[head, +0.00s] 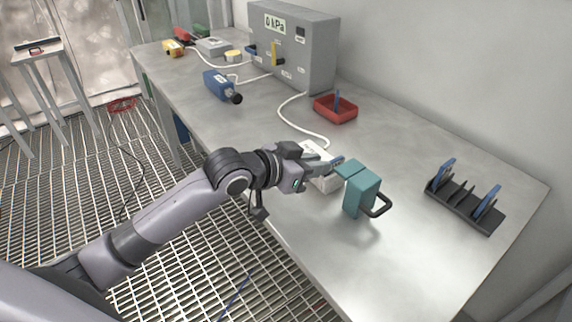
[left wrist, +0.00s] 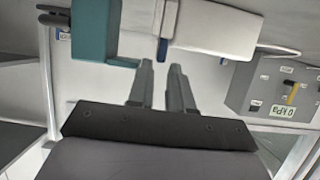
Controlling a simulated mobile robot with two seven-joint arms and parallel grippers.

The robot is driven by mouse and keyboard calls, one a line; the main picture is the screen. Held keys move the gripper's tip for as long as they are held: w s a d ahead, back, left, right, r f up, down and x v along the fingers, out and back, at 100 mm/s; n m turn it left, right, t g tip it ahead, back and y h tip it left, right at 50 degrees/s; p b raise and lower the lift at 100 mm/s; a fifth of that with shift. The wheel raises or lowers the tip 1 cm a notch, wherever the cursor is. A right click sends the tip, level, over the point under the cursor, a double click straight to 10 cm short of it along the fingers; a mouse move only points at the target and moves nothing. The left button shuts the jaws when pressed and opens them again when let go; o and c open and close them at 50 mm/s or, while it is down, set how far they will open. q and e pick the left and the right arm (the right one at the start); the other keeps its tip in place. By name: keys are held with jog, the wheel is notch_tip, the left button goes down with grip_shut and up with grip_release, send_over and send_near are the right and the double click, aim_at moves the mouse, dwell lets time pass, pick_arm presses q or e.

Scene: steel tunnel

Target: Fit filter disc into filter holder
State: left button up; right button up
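A white box-shaped unit (head: 326,184) stands at the near edge of the bench; I take it to be the filter holder. It also shows in the left wrist view (left wrist: 210,28). A teal block (head: 361,190) with a dark handle is beside it, and also in the left wrist view (left wrist: 92,35). A blue tab (left wrist: 162,50), perhaps part of a filter disc, shows at the white unit. My left gripper (left wrist: 161,66) has its fingers apart, with the tab just beyond and between the tips. In the head view the gripper (head: 328,167) partly hides the unit.
A black rack (head: 466,206) with blue-handled pieces stands at the right. A red tray (head: 335,109) holds a blue item. A grey gauge box (head: 293,45) reading 0 kPa, a blue device (head: 220,86) and white hoses lie further back. Bench between tray and rack is clear.

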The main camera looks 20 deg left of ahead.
pick_arm(q)
jog(key=v, duration=0.9)
jog(key=shift+s+a, duration=0.15)
jog(key=shift+s, duration=0.05)
jog(key=shift+n+g+y, duration=0.4)
jog(key=shift+g+y, duration=0.1)
jog(key=shift+y, duration=0.1)
jog(key=s+f, duration=0.2)
jog(key=f, duration=0.1)
jog(key=s+f, duration=0.1)
jog(key=f, duration=0.1)
jog(key=shift+s+d, duration=0.1)
jog(key=shift+d, duration=0.2)
jog(key=s+a+f+n+g+y, duration=0.2)
jog(key=s+a+f+g+y, duration=0.1)
jog(key=s+f, duration=0.55)
jog(key=s+a+f+n+g+y, duration=0.2)
jog(key=s+a+f+g+y, duration=0.3)
jog(key=s, duration=0.7)
jog(key=w+d+f+t+h+p, duration=0.1)
jog(key=w+d+f+t+h, duration=0.3)
jog(key=w+f+t, duration=0.2)
jog(key=shift+w+d+f+t+p, duration=0.2)
jog(key=shift+d+f+t+p, duration=0.2)
jog(key=shift+f+t, duration=0.75)
